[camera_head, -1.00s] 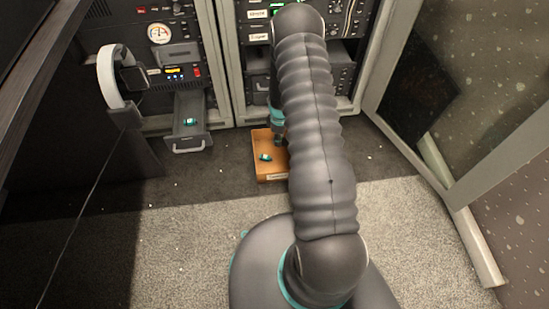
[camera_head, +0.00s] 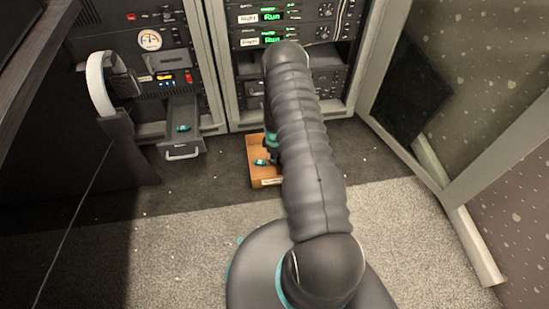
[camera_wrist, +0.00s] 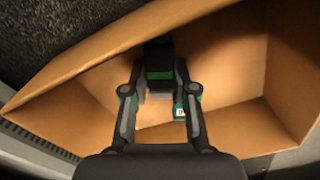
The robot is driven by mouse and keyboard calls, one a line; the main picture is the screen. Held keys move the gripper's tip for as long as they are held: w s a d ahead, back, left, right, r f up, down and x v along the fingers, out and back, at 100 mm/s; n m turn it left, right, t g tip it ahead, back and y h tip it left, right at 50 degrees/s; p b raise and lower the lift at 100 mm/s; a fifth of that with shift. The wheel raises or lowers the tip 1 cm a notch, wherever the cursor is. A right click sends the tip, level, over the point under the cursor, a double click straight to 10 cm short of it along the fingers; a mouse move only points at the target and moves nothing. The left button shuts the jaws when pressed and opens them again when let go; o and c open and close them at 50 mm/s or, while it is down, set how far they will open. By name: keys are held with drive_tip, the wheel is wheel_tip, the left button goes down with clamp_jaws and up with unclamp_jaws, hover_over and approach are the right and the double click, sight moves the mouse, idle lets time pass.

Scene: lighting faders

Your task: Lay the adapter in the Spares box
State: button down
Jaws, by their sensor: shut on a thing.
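The open orange-brown box (camera_head: 265,182) stands on the dark floor in front of the rack; the writing on its front label is too small to read. It fills much of the wrist view (camera_wrist: 85,50). My gripper (camera_wrist: 160,78) reaches down into the box, its jaws shut on a dark piece with a green band, which I take to be the adapter (camera_wrist: 159,74). Whether this piece touches the box floor cannot be told. A small teal piece with a white mark (camera_wrist: 181,113) shows by the right finger. In the head view my arm partly hides the box, and a teal piece (camera_head: 260,162) shows inside.
An open drawer (camera_head: 182,152) left of the box holds another teal piece (camera_head: 183,128). Rack units (camera_head: 290,40) stand behind.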

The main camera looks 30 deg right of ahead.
drive_tip(key=shift+f, duration=0.2)
drive_tip(key=c, duration=0.9)
unclamp_jaws()
drive_tip(key=shift+r, duration=0.1)
